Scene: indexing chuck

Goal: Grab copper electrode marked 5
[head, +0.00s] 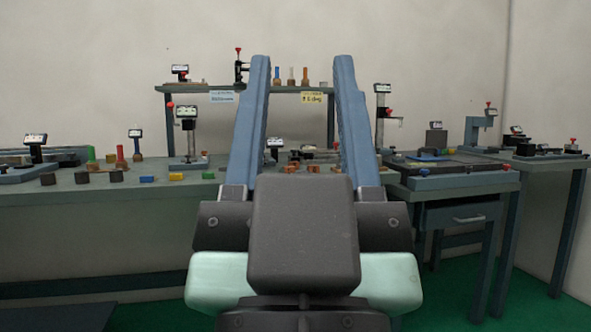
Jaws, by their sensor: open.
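My gripper (302,62) fills the middle of the head view. Its two long blue-grey fingers stand wide apart, with nothing held between them. Several small copper-coloured pieces sit on the long bench beyond it, seen between the fingers: one at the left (290,167), one near the middle (314,168) and one farther back (317,152). They are apart from the fingers. No number 5 can be read on any of them at this size, so I cannot tell which is the marked electrode. My gripper's body and fingers hide part of the bench.
The long grey bench (60,193) carries small coloured blocks and devices at the left. A raised shelf (210,88) behind holds upright coloured pieces. A side table (450,183) with a drawer stands at the right. Green floor (450,275) shows at lower right.

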